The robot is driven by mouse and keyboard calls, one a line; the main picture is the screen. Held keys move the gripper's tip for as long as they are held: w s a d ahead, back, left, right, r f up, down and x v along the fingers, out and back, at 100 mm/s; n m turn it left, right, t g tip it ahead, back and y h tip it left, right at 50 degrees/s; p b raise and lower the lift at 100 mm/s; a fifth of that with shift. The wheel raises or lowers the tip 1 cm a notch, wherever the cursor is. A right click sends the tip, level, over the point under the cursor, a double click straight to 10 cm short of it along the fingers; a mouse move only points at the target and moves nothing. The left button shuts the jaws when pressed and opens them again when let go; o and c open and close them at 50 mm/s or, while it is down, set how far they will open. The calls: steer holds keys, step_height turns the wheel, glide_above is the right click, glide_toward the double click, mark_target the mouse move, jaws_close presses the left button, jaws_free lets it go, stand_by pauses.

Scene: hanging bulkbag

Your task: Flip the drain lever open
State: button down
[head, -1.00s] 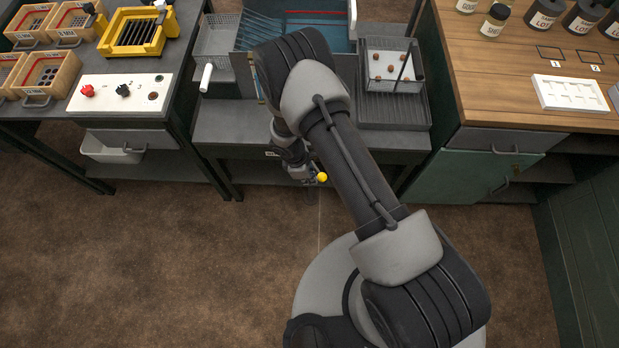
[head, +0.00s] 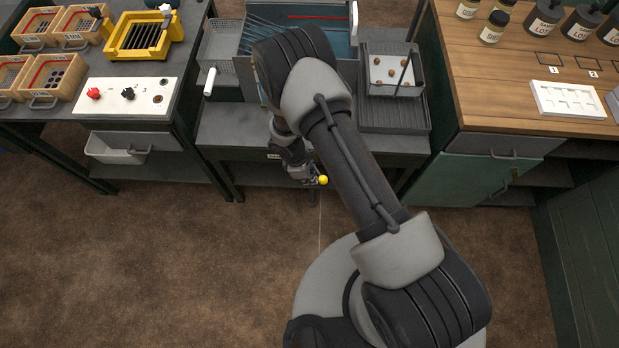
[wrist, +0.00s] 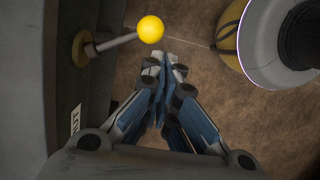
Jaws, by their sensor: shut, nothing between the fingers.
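The drain lever is a metal rod (wrist: 115,42) with a yellow ball (wrist: 150,29) at its end and a brass-coloured round base (wrist: 83,46) on a dark grey side at the left. In the wrist view the rod points right and slightly up. My gripper (wrist: 163,60) is shut and empty, with its fingertips just below the ball in the picture. I cannot tell whether they touch it. In the head view the ball (head: 323,180) shows beside my gripper (head: 309,178) at the bench front; my arm hides part of that bench.
The grey bench (head: 235,130) carries a blue basin (head: 330,40) and a tray with a white box (head: 396,75). A white label (wrist: 75,119) is near the lever. Side tables stand left (head: 60,112) and right (head: 480,80). The brown floor (head: 150,270) in front is clear.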

steer(key=p+v, duration=0.4)
steer(key=v, duration=0.3)
steer(key=shift+s, duration=0.25)
steer(key=shift+r, duration=0.1)
steer(key=w+d+r+m+t, duration=0.1)
steer(key=d+r+m, duration=0.2)
steer(key=r, duration=0.8)
steer(key=w+d+r+m, duration=0.1)
steer(key=d+r+m, duration=0.15)
steer(key=r, duration=0.85)
steer(key=w+d+r+m+t, duration=0.1)
steer(key=d+r+m, duration=0.15)
steer(key=r, duration=0.85)
steer(key=s+d+r+m+t+y, duration=0.1)
steer(key=s+r+m, duration=0.3)
steer(key=s+r, duration=0.4)
steer(key=s+d+r+m+t+y, duration=0.1)
steer(key=s+d+r+m, duration=0.2)
steer(key=s+r+m, duration=0.2)
steer(key=s+r, duration=0.3)
steer(key=s, duration=0.4)
steer(key=shift+s+d+t+y, duration=0.3)
steer(key=shift+s+t, duration=0.1)
